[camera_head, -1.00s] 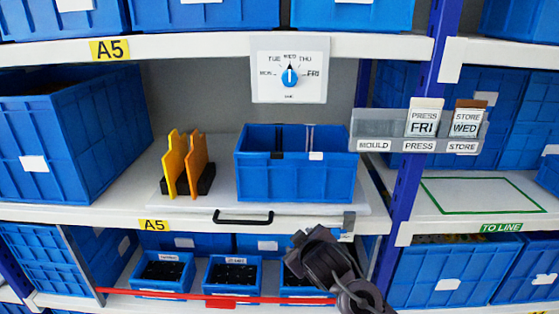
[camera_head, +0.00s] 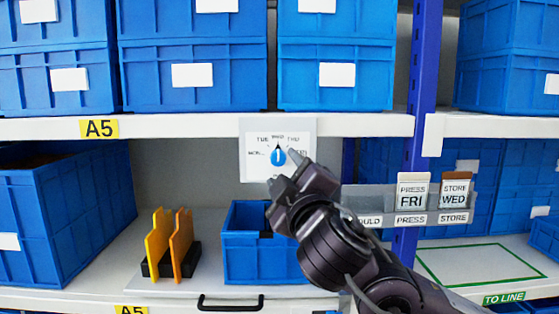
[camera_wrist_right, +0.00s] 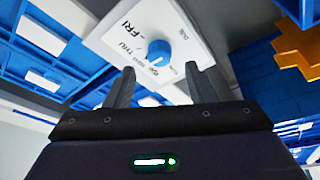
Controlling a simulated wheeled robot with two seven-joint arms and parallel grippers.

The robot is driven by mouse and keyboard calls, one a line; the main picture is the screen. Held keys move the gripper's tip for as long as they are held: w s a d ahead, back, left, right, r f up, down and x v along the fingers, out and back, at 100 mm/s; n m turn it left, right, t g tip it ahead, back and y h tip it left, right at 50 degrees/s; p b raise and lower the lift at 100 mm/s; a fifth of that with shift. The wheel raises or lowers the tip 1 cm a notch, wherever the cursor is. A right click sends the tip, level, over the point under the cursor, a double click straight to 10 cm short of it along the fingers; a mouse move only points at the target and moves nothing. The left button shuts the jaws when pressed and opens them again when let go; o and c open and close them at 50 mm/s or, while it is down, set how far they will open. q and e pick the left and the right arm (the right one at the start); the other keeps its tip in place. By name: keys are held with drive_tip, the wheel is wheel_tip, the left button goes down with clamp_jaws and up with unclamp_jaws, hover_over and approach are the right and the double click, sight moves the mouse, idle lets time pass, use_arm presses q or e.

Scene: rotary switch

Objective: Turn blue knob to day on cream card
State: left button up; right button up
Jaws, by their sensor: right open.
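The blue knob (camera_head: 278,157) sits on a white dial plate (camera_head: 250,174) hung from the shelf edge. Its pointer is up, at WED. My right gripper (camera_head: 283,168) is open just in front of the plate's lower right part and covers some of it, including most of FRI. In the right wrist view the knob (camera_wrist_right: 158,52) shows just beyond and between the open fingertips (camera_wrist_right: 160,72), with nothing held. The cream-topped card (camera_head: 412,190) reads PRESS FRI, and the brown-topped card (camera_head: 455,190) reads STORE WED. My left gripper is out of view.
A clear card rail (camera_head: 375,198) sits to the right, partly behind my right arm. Below the dial are an open blue bin (camera_head: 240,258) and yellow and orange upright plates (camera_head: 170,245). Large blue bins (camera_head: 192,80) fill the shelf above.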

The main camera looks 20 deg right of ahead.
sight(278, 160)
drive_tip(key=shift+p+x, duration=0.4)
drive_tip(key=shift+x, duration=1.55)
